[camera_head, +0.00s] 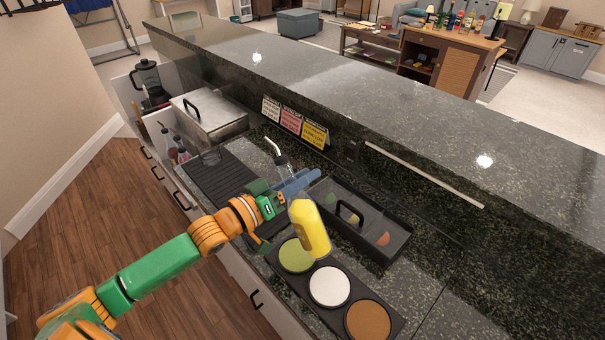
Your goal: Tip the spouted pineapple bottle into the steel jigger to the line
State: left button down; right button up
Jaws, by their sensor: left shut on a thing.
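The spouted pineapple bottle (312,235) has a yellow body and a pale bent spout at its upper end. It leans in the picture, spout to the upper left and base to the lower right. My left gripper (290,187) is shut around its upper part and hides some of it. The bottle's base shows in front of the dish tray; its height above it is hard to tell. A small grey, see-through-looking cup (209,156) stands at the far left end of the black ribbed mat; I cannot tell whether it is the steel jigger. My right gripper is not in view.
A black tray holds green (297,255), white (329,286) and brown (367,320) round dishes. A lidded black caddy (392,247) sits behind the bottle. The ribbed mat (222,176) looks largely clear. Several bottles (178,152) stand in a left-hand well; three cards (291,121) line the ledge.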

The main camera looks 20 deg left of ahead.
pick_arm(q)
notch_tip(320, 180, down, 5)
jog(key=n+b, duration=0.2)
jog(key=n, duration=0.1)
jog(key=n+b, duration=0.3)
jog(key=shift+s+d+f, duration=0.1)
jog(key=shift+s+f, duration=0.05)
jog(key=shift+f, duration=0.05)
jog(key=shift+s+d+f+n+b, duration=0.1)
jog(key=shift+d+f+n+b, duration=0.1)
jog(key=shift+f+n, duration=0.5)
jog(key=shift+s+d+f+n+b, duration=0.1)
jog(key=shift+f+n+b, duration=0.1)
jog(key=shift+f+n, duration=0.45)
jog(key=shift+d+f+n+b, duration=0.1)
jog(key=shift+f+n+b, duration=0.1)
jog(key=shift+f+n, duration=0.45)
jog(key=shift+r+n+p, duration=0.5)
jog(key=shift+r+p, duration=0.1)
jog(key=shift+p, duration=0.4)
